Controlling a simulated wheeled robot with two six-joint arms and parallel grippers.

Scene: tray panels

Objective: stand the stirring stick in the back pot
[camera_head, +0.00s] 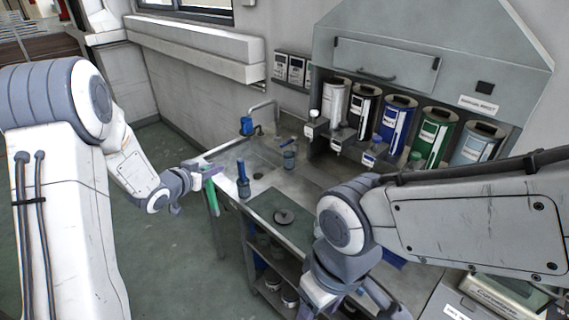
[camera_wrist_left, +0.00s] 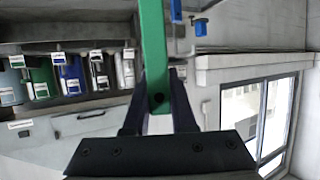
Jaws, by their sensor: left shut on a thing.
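My left gripper (camera_head: 202,176) is shut on the green stirring stick (camera_head: 211,194), which hangs steeply down beside the front left edge of the counter. The stick also shows in the left wrist view (camera_wrist_left: 154,50), between the fingers (camera_wrist_left: 158,100). A small grey pot (camera_head: 244,191) with an upright blue piece stands near the counter's left edge, right of the stick. A second, similar pot (camera_head: 289,161) with a blue piece stands farther back by the sink. The stick is apart from both. My right gripper (camera_head: 325,290) is low in the picture, its fingertips unclear.
The counter has a sink (camera_head: 255,168) with a tap (camera_head: 265,106). A round dark disc (camera_head: 284,217) lies on the front panel. Coloured canisters (camera_head: 394,118) stand in a wall dispenser behind. Shelves under the counter hold cans (camera_head: 290,298). Open floor (camera_head: 165,240) lies at the left.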

